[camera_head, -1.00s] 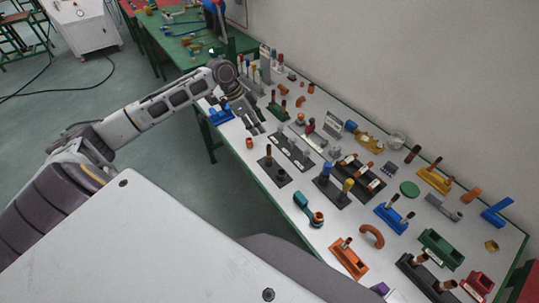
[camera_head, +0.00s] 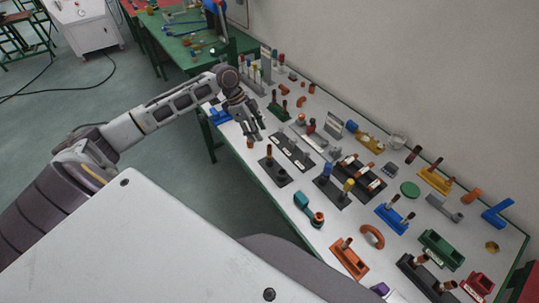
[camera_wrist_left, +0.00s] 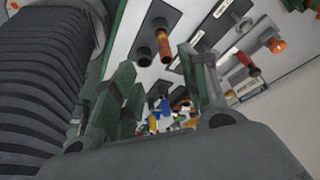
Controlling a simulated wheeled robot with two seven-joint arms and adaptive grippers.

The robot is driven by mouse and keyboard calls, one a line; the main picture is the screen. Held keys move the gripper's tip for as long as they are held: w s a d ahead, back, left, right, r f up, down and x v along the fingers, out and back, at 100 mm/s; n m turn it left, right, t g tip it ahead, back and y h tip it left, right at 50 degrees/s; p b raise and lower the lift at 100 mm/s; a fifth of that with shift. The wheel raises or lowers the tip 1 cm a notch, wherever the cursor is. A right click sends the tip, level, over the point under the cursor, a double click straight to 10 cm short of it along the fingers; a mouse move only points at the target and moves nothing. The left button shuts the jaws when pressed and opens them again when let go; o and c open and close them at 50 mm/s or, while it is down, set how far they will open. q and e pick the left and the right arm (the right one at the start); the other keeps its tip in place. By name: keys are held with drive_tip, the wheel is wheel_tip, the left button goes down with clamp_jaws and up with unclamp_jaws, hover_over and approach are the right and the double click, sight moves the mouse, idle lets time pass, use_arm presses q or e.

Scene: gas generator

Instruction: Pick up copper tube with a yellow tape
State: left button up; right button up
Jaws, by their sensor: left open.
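A copper tube with yellow tape (camera_head: 348,186) stands upright on a dark base, beside a blue-topped tube (camera_head: 326,170). Another dark base (camera_head: 276,173), nearer my left gripper, holds a copper-coloured tube (camera_head: 268,153). My left gripper (camera_head: 254,136) is open and empty above the near-left part of the table, apart from the taped tube. In the left wrist view, its open fingers (camera_wrist_left: 163,90) frame a distant cluster with blue and yellow parts. A copper-coloured tube (camera_wrist_left: 164,48) and a dark tube stand beyond them. My right gripper is not in view.
The white table (camera_head: 285,202) is crowded with fixtures and tubes. A tube rack (camera_head: 266,65) stands at the far end, near the wall.

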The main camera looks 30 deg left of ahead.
sight(269, 151)
use_arm(q)
drive_tip(key=x, duration=0.7)
drive_tip(key=shift+p, duration=0.3)
drive_tip(key=shift+w+d+f+p, duration=0.2)
drive_tip(key=shift+w+d+f, duration=0.1)
drive_tip(key=shift+f, duration=0.25)
drive_tip(key=shift+w+d+f+p, duration=0.2)
drive_tip(key=shift+w+f, duration=0.05)
drive_tip(key=shift+f, duration=0.3)
drive_tip(key=shift+x, duration=0.9)
drive_tip(key=shift+w+d+f, duration=0.1)
drive_tip(key=shift+f, duration=0.3)
